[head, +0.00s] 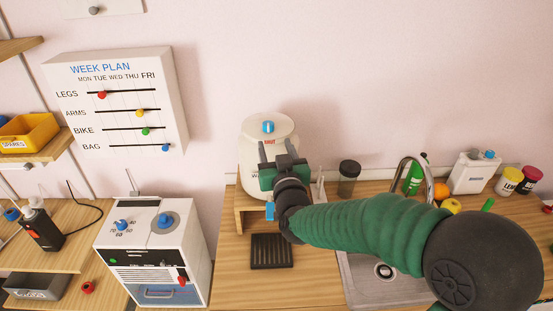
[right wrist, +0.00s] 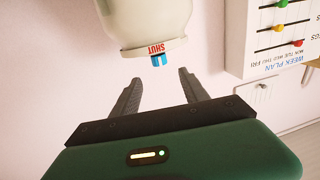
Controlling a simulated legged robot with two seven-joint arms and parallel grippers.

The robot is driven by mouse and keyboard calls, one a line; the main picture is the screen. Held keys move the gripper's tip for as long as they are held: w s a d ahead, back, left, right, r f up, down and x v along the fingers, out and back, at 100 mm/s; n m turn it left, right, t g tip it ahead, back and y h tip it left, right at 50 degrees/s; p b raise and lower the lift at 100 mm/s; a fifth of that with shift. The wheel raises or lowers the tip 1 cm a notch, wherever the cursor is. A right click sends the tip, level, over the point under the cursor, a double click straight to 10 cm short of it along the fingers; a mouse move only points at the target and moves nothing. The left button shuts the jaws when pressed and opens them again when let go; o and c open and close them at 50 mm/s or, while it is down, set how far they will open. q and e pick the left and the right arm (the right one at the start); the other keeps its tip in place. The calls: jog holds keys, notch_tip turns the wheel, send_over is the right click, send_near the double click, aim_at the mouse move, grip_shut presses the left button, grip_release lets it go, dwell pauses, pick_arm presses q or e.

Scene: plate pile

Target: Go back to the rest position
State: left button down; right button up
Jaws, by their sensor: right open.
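My right gripper (head: 276,143) is in front of a cream jar-shaped dispenser (head: 252,130) in the head view. Its two fingers are spread apart with nothing between them. In the right wrist view the open fingers (right wrist: 160,77) point toward the dispenser (right wrist: 140,22), which appears upside down. The blue knob (right wrist: 160,60) by its red "SHUT" label lies just beyond the fingertips, with a visible gap. My green right arm reaches in from the lower right of the head view and covers part of the counter. My left gripper is not in view.
The dispenser stands on a wooden stand (head: 240,214) above a dark drip tray (head: 271,251). A dark cup (head: 348,178), a sink (head: 358,276) and its tap (head: 402,165) are close to my arm. A white machine (head: 150,250) stands at left.

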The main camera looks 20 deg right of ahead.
jog(key=shift+s+a, duration=0.15)
jog(key=shift+s, duration=0.75)
jog(key=shift+f, duration=0.1)
jog(key=s+a+f+n+g+y, duration=0.1)
jog(key=s+f+g+y, duration=0.1)
jog(key=s+f+g, duration=0.65)
jog(key=s+a+f+n+g+y, duration=0.15)
jog(key=s+f, duration=0.45)
jog(key=f, duration=0.7)
jog(key=s+d+f+g, duration=0.1)
jog(key=s+f+g, duration=0.1)
jog(key=s, duration=0.4)
jog(key=s+d+f+g+b, duration=0.1)
jog(key=s+f+g, duration=0.2)
jog(key=s, duration=0.3)
jog(key=shift+s+d+f+m+h, duration=0.25)
jog(key=shift+f+m+h, duration=0.15)
jog(key=shift+m+h, duration=0.05)
